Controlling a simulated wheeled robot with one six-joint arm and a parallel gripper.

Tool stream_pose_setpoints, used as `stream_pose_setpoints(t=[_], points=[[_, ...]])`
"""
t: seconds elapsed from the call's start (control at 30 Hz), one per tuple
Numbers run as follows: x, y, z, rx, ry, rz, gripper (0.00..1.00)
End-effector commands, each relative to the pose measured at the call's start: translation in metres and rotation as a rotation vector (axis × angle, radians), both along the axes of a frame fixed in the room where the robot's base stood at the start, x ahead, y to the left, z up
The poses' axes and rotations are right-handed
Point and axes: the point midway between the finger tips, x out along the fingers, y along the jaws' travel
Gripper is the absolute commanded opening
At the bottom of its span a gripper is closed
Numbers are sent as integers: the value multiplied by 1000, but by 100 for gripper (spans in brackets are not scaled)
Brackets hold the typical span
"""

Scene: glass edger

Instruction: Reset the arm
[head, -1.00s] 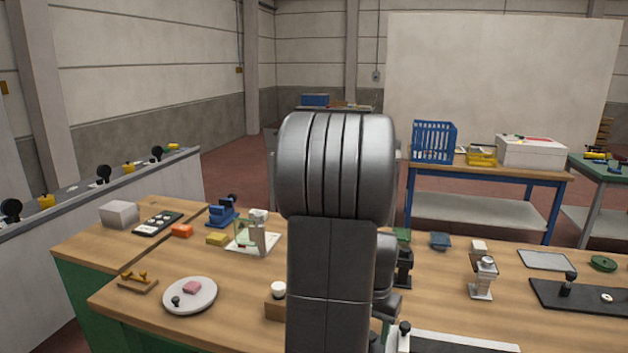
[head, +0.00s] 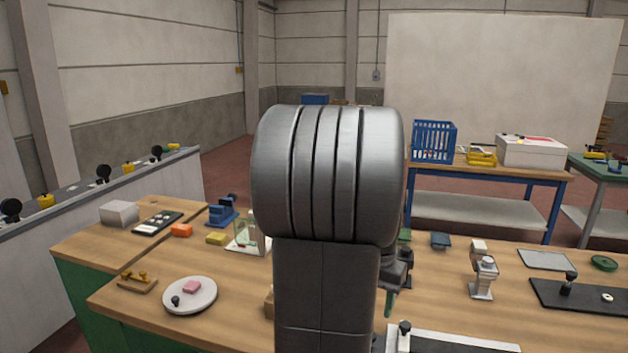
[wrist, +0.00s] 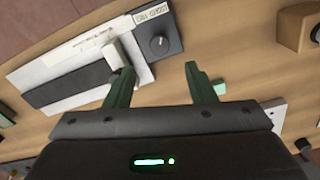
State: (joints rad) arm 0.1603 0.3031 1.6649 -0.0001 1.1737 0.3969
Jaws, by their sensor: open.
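My gripper (wrist: 157,88) shows in the wrist view with its two green fingers apart and nothing between them. It hangs above the wooden bench, beside a device with a white and dark plate, a black knob (wrist: 159,45) and a paper label. In the head view my arm fills the middle and hides part of the bench.
The wooden bench (head: 455,275) holds a white round plate (head: 205,297) with a pink block, a black plate (head: 590,297) at right, and a metal stand (head: 482,278). A blue crate (head: 433,141) stands on a table behind. Bare wood lies between the metal stand and my arm.

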Motion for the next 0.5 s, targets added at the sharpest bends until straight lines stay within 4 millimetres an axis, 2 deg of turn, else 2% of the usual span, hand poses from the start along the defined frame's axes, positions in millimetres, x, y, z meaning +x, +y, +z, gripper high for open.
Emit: stream_pose_setpoints(t=[0.03,0.4,0.5], points=[[-1,0,-11,1,5,0,50],[-1,0,-86,1,5,1,50],[0,0,-82,0,0,83,50]])
